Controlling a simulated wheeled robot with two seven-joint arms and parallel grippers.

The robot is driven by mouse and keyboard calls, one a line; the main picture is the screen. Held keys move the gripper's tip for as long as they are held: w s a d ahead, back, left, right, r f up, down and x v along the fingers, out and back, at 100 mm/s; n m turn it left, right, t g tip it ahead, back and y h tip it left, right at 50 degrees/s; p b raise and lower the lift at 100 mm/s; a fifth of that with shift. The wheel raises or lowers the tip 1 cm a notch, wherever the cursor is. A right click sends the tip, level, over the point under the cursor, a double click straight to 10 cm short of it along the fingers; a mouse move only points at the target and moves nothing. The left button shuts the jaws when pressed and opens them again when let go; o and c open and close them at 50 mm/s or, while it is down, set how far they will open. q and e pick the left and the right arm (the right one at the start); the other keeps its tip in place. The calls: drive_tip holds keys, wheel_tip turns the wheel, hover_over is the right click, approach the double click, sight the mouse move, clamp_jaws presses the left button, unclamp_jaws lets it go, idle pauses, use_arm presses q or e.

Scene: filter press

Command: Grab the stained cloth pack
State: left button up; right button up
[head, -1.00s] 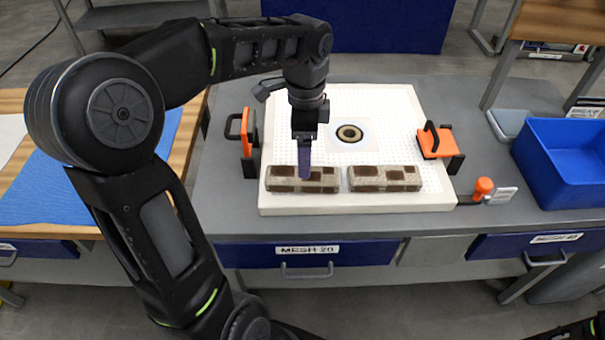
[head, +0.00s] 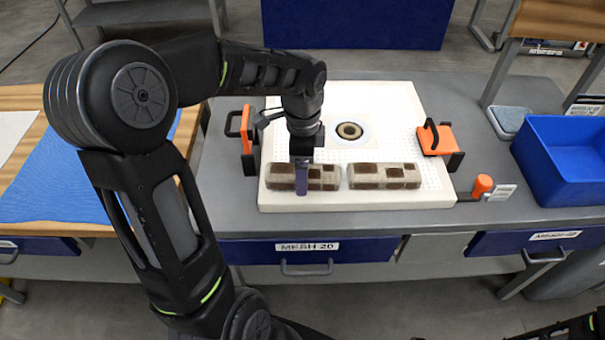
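Two beige cloth packs with dark brown stains lie side by side along the front of the white perforated plate (head: 330,205). They are the left pack (head: 280,177) and the right pack (head: 384,176). My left gripper (head: 302,186) points down at the left pack, near its middle. Its purple-grey fingers overlap the pack's front face and hide part of it. I see the fingers nearly edge-on, so their gap and any grip on the pack cannot be told. My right gripper is out of view; only a bit of my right arm shows at the lower right corner.
Orange clamps stand at the plate's left (head: 247,130) and right (head: 434,139) edges. A ringed hole (head: 349,131) is in the plate. A blue bin (head: 565,160) and an orange knob (head: 483,184) are to the right. A blue cloth (head: 60,190) lies on the left table.

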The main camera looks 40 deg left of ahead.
use_arm(q)
drive_tip(key=shift+f, duration=0.55)
drive_tip(key=shift+c, duration=0.4)
drive_tip(key=c, duration=1.5)
drive_tip(key=shift+o, duration=0.2)
drive_tip(key=shift+r, duration=0.15)
wheel_tip(320, 180, up, 10)
drive_tip(key=shift+f, duration=0.1)
